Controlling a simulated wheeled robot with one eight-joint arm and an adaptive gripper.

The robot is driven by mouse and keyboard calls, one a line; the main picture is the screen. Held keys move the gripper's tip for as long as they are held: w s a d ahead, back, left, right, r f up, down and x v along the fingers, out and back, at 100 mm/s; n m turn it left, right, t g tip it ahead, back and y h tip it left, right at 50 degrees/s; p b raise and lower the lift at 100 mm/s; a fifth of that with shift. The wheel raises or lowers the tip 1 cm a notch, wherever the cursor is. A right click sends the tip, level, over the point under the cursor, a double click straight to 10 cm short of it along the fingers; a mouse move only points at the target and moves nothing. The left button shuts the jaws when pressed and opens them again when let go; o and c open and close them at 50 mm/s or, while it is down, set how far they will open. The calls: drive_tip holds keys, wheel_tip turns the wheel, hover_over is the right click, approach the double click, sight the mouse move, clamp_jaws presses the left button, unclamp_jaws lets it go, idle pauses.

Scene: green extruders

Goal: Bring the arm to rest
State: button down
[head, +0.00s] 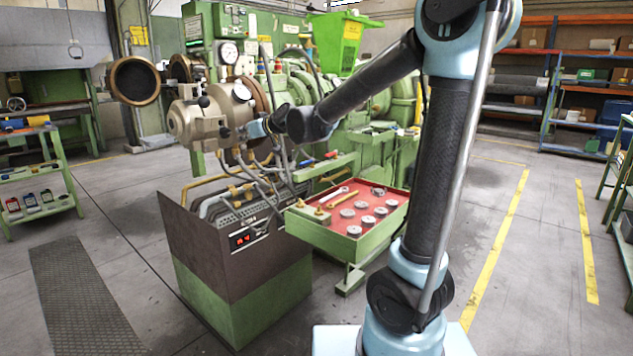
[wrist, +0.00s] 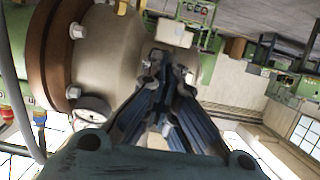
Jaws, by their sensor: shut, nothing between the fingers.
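My arm reaches from its base at the lower right of the head view up and over to the left, toward the green extruder. My gripper (head: 232,136) is at its far end, beside the extruder's beige head (head: 197,122). In the wrist view my gripper (wrist: 170,85) has its dark blue fingers drawn together with nothing between them. The beige head with its brown flange (wrist: 50,62) fills the left of that view, close to the fingers. I cannot tell whether they touch it.
A brown and green control cabinet (head: 228,250) with hoses stands below the gripper. A green cart with a red top (head: 340,198) holds tools and round parts. A pressure gauge (wrist: 92,108) is close by in the wrist view. Open floor (head: 520,230) lies right of my arm.

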drive_tip(key=shift+s+d+r, duration=0.15)
drive_tip(key=shift+s+d, duration=0.2)
drive_tip(key=s+d+f+m+g+h, duration=0.2)
drive_tip(key=s+d+f, duration=0.7)
drive_tip(key=d, duration=0.5)
drive_tip(key=s+d+f+m+g+h, duration=0.2)
drive_tip(key=s+d+f+m+h, duration=0.2)
drive_tip(key=s+d+f, duration=0.4)
drive_tip(key=s+d+f+m+g+h, duration=0.3)
drive_tip(key=s+d+f, duration=0.6)
drive_tip(key=s+d, duration=0.8)
drive_tip(key=d+h, duration=0.2)
drive_tip(key=d, duration=0.2)
drive_tip(key=shift+d+f+m, duration=0.25)
drive_tip(key=shift+f+m, duration=0.05)
